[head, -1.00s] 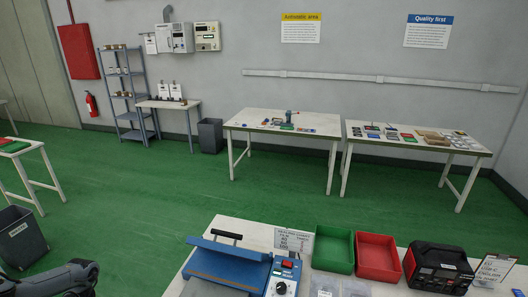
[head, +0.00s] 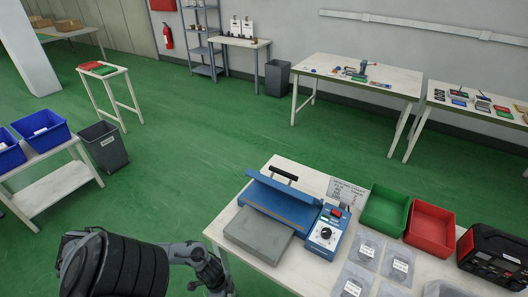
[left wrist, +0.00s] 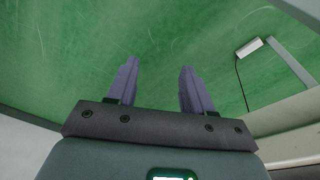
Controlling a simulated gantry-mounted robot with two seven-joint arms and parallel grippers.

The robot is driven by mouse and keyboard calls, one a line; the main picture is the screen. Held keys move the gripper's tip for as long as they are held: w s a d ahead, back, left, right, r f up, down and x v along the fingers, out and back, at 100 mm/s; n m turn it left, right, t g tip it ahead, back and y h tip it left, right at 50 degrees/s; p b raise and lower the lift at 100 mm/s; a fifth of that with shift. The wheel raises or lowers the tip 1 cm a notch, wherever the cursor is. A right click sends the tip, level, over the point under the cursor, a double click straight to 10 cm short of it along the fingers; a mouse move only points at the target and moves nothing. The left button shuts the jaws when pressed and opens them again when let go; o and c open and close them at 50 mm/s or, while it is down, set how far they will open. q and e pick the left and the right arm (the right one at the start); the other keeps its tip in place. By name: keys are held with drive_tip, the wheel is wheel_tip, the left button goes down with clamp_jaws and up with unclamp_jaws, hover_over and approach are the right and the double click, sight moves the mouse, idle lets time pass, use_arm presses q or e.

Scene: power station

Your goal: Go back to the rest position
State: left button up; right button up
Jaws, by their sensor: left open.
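My left gripper (left wrist: 159,64) shows in the left wrist view with its two purple-grey fingers apart and nothing between them. Green floor lies beyond the fingertips. In the head view my left arm comes in at the bottom left, beside the near left corner of the white workbench (head: 262,181). Its fingers cannot be made out there. My right gripper is in neither current view.
On the workbench stand a blue sealing machine (head: 283,205), a green bin (head: 385,209), a red bin (head: 430,228), a black device (head: 493,257) and several clear bags (head: 366,250). A grey waste bin (head: 104,148) and blue crates (head: 41,131) are at left. Green floor between is clear.

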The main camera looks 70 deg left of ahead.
use_arm(q)
drive_tip(key=w+d+r+m+t+y, duration=0.25)
drive_tip(key=w+d+r, duration=0.25)
drive_tip(key=w+r, duration=0.7)
drive_tip(key=w+d+r+y, duration=0.25)
drive_tip(key=d+r, duration=0.25)
drive_tip(key=r, duration=0.5)
drive_tip(key=d+n+h, duration=0.4)
drive_tip(key=d+n, duration=0.1)
drive_tip(key=d, duration=0.5)
wheel_tip(320, 180, down, 11)
drive_tip(key=b, duration=1)
wheel_tip(320, 180, up, 37)
drive_tip(key=p, duration=3.6)
drive_tip(key=shift+a+f, duration=0.15)
drive_tip(key=shift+a, duration=0.2)
drive_tip(key=shift+s+g, duration=0.1)
drive_tip(key=shift+g, duration=0.15)
